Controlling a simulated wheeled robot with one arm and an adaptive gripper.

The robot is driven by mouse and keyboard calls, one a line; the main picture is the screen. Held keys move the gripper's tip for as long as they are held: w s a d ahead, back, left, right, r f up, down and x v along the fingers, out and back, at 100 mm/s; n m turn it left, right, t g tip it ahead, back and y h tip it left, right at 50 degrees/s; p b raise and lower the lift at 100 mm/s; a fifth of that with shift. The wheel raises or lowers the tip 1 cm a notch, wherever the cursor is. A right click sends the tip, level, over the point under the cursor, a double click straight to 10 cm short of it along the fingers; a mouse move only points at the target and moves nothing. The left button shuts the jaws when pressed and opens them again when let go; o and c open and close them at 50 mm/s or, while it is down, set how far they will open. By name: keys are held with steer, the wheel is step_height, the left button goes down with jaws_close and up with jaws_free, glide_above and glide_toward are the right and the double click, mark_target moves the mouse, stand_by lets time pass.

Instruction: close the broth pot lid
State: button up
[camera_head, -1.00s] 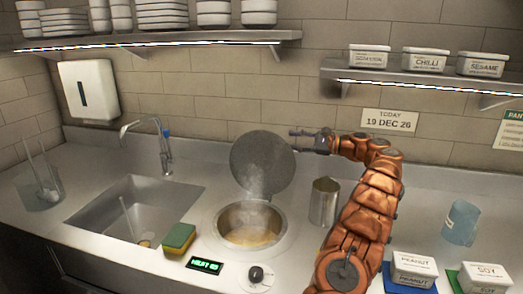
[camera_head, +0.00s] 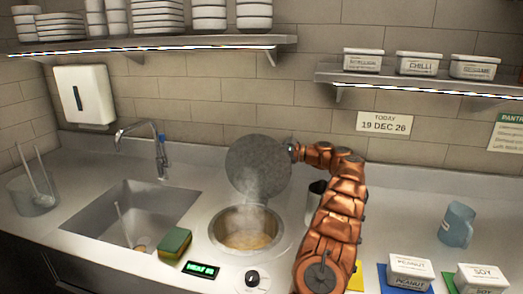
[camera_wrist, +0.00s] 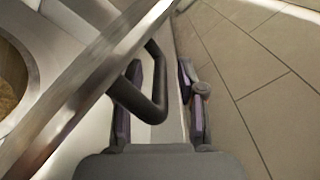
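The broth pot lid (camera_head: 257,165) is a round grey disc standing raised at the back of the broth pot (camera_head: 246,230). The pot is open, with yellowish broth and steam showing. My gripper (camera_wrist: 160,78) is behind the lid, and its fingers are hidden in the head view. In the wrist view the fingers are apart. The lid's dark bent handle (camera_wrist: 158,90) reaches into the gap between them, close to the left finger; I cannot tell whether they touch. The lid's metal edge (camera_wrist: 85,85) runs along the left.
A metal canister (camera_head: 314,195) stands right of the pot, partly behind my arm. A sponge (camera_head: 175,243), a heat display (camera_head: 202,270) and a knob (camera_head: 252,278) are in front. The tiled wall (camera_head: 330,120) is close behind the lid.

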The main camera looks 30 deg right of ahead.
steer(key=shift+w+a, duration=0.15)
steer(key=shift+a, duration=0.05)
jaws_close()
stand_by(0.3)
stand_by(0.3)
